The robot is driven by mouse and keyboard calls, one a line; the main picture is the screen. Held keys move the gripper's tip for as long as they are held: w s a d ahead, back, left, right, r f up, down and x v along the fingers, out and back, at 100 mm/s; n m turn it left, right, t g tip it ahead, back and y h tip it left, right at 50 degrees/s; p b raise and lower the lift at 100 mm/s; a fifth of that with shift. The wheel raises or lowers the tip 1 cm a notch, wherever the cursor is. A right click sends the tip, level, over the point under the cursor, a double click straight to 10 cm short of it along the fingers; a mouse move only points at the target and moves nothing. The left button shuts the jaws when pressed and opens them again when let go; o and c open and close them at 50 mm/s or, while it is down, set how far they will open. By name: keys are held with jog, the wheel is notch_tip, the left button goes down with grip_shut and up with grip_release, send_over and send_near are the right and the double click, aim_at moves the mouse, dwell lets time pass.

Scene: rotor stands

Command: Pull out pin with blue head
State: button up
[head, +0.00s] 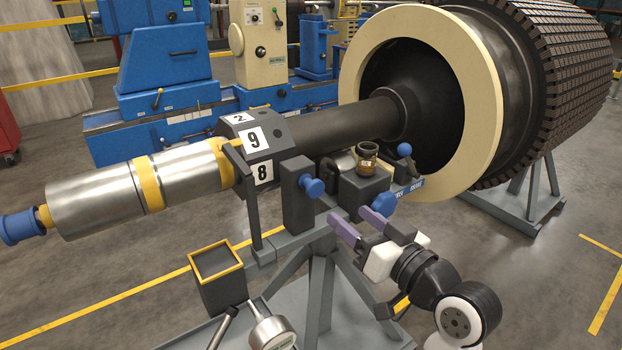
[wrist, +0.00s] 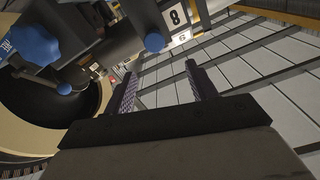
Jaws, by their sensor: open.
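A pin with a blue head (head: 314,187) sticks out of the grey upright block below the numbered collar. It also shows in the wrist view (wrist: 155,42), just beyond my fingertips. A second blue head (head: 384,203) on the dark block is partly hidden behind my finger; it looks large in the wrist view (wrist: 35,43). I cannot tell for certain which is the task's pin. My gripper (head: 350,214) is open and empty, its purple-padded fingers (wrist: 160,70) apart in front of the stand, touching neither head.
The rotor shaft (head: 335,127) rests over the grey stand. A yellow-rimmed black box (head: 217,262) and a round gauge (head: 272,335) are at the lower left. A brass fitting (head: 367,158) tops the dark block. Floor at the right is open.

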aim_at(318, 190)
jog(key=p+x, duration=0.1)
jog(key=x, duration=0.3)
jog(key=p+x, duration=0.1)
jog(key=x, duration=0.3)
jog(key=f+p+x, duration=0.1)
jog(key=x, duration=0.3)
jog(key=shift+w+d, duration=0.15)
jog(key=shift+w, duration=0.2)
grip_shut()
